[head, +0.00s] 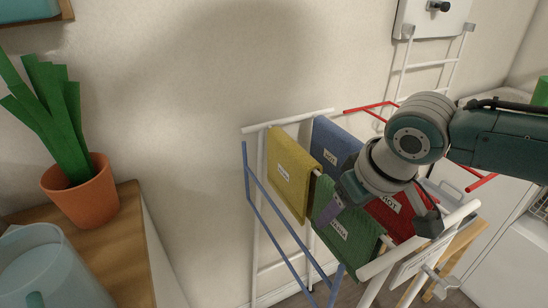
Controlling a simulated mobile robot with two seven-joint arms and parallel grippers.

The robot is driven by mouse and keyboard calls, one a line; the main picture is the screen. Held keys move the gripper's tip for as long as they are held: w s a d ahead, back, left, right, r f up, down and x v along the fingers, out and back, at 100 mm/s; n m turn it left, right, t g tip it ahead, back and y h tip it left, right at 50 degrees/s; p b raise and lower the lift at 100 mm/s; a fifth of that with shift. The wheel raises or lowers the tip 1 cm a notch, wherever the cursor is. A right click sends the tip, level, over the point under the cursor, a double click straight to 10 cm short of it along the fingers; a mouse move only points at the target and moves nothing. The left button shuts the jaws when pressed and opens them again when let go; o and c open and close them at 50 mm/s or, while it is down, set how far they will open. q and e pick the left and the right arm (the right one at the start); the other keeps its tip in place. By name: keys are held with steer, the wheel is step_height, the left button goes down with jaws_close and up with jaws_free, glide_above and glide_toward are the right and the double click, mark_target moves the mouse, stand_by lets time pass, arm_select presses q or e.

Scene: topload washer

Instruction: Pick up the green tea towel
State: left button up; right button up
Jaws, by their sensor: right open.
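The green tea towel (355,245) hangs over the drying rack, at the near side, with a white label on its front. My right gripper (380,220) comes in from the right and is open. Its two fingers are spread over the towels. The left finger overlaps the upper left part of the green towel in the picture. I cannot tell whether it touches the cloth. The gripper hides part of the green towel's top edge. My left gripper is not in view.
The drying rack (287,123) also holds a yellow towel (292,185), a blue towel (335,145) and a red towel (397,222) close by. A potted plant (82,195) and a translucent container (50,270) stand on a wooden top at left. White appliances stand at right.

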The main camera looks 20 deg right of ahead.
steer(key=shift+c, duration=0.3)
jaws_close()
stand_by(0.4)
